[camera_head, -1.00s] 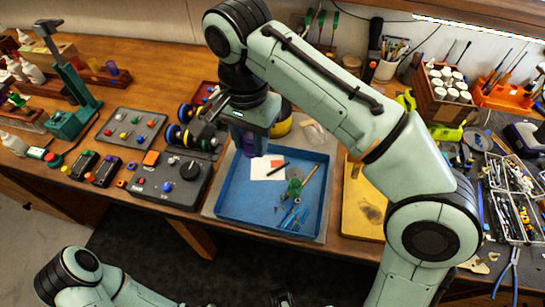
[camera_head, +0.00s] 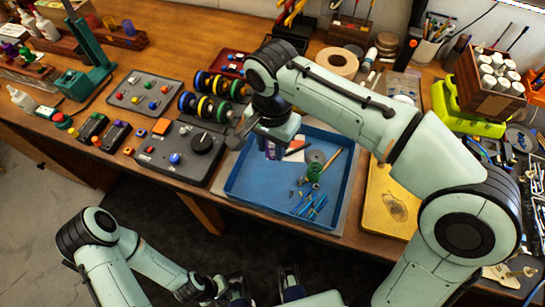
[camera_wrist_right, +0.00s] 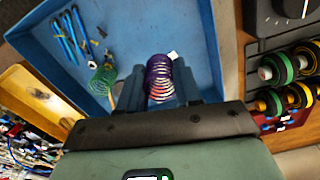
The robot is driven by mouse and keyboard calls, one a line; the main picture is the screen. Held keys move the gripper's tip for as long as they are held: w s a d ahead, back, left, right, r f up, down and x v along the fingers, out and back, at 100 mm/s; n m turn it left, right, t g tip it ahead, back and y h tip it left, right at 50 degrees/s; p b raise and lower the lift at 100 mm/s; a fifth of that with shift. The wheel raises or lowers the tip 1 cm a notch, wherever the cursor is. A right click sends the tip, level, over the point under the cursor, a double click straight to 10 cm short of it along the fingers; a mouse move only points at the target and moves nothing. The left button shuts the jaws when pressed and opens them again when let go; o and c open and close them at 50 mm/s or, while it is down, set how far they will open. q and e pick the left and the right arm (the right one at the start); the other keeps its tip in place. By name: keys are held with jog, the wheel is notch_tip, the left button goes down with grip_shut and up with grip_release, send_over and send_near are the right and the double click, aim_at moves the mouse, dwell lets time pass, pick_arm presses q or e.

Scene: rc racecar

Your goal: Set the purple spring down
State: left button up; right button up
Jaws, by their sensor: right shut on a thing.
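The purple spring (camera_head: 271,151) is between the fingers of my right gripper (camera_head: 272,143), at the back left part of the blue tray (camera_head: 285,222). The right wrist view shows the spring (camera_wrist_right: 159,78) gripped between the two fingers (camera_wrist_right: 160,90), with the tray floor (camera_wrist_right: 120,30) behind it. I cannot tell whether the spring touches the floor. My left gripper (camera_head: 263,283) is low at the picture's bottom edge, in front of the bench, apart from the tray; its fingers look spread and empty.
In the tray lie a green spring (camera_head: 314,172), blue tools (camera_head: 312,208), a pencil (camera_head: 333,160) and a pale card (camera_head: 294,156). A control box (camera_head: 180,152) stands left of the tray, with wheels (camera_head: 207,106) behind it. A yellow board (camera_head: 392,200) lies to the right.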

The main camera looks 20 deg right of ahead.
aim_at(272, 165)
jog(key=shift+f+b, duration=0.45)
jog(key=shift+f, duration=1.95)
jog(key=shift+f, duration=0.1)
jog(key=o, duration=1)
notch_tip(272, 165, up, 12)
jog(key=p, duration=0.3)
